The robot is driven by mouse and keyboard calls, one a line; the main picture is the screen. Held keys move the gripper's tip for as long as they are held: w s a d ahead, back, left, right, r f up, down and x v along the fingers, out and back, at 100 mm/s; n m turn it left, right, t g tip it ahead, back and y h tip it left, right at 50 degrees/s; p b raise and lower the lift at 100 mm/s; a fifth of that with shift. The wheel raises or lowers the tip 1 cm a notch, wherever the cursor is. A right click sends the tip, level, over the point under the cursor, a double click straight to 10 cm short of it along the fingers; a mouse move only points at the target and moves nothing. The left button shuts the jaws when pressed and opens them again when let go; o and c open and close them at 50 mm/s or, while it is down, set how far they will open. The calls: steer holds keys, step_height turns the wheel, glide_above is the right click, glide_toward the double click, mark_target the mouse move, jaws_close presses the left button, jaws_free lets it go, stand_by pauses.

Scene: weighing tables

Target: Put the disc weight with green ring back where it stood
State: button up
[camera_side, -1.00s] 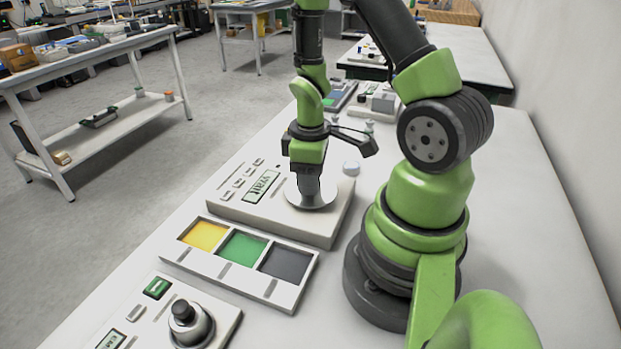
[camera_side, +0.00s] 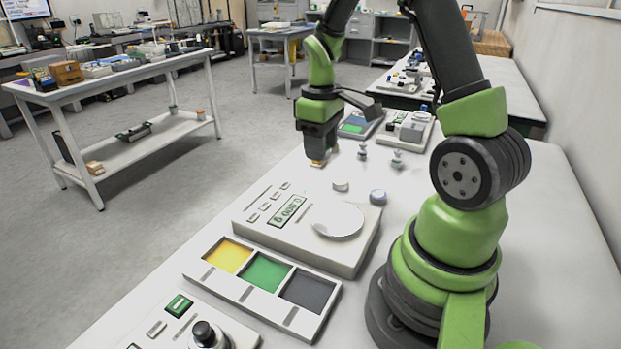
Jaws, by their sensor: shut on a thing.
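My gripper (camera_side: 317,158) is at the far left edge of the white table, beyond the scale. It is shut on a small tan-looking thing (camera_side: 317,164), apparently a disc weight, which shows just under the fingertips. It is too small and covered to make out a green ring. I cannot tell whether it touches the table. The scale (camera_side: 345,258) has an empty round white pan (camera_side: 337,219) and a lit green display (camera_side: 287,211). A pale disc (camera_side: 341,185) and a grey-blue disc (camera_side: 378,197) lie on the table behind the scale.
Two small knobbed weights (camera_side: 363,152) (camera_side: 397,160) stand behind the discs. A tray with yellow, green and dark grey compartments (camera_side: 229,284) lies in front of the scale. Another device with a black knob (camera_side: 204,334) is at the front. More devices (camera_side: 405,130) stand farther back.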

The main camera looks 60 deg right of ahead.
mark_target(306, 179)
steer(key=w+d+f+m, duration=0.5)
steer(key=w+d+m, duration=0.2)
steer(key=w+d, duration=0.4)
steer(key=f, duration=0.3)
steer(key=s+f, duration=0.1)
steer(key=f, duration=0.2)
steer(key=d+f, duration=0.1)
steer(key=f, duration=0.2)
steer(key=shift+s+f, duration=0.15)
steer(key=shift+f, duration=0.25)
steer(key=shift+f, duration=0.1)
steer(key=o, duration=1.1)
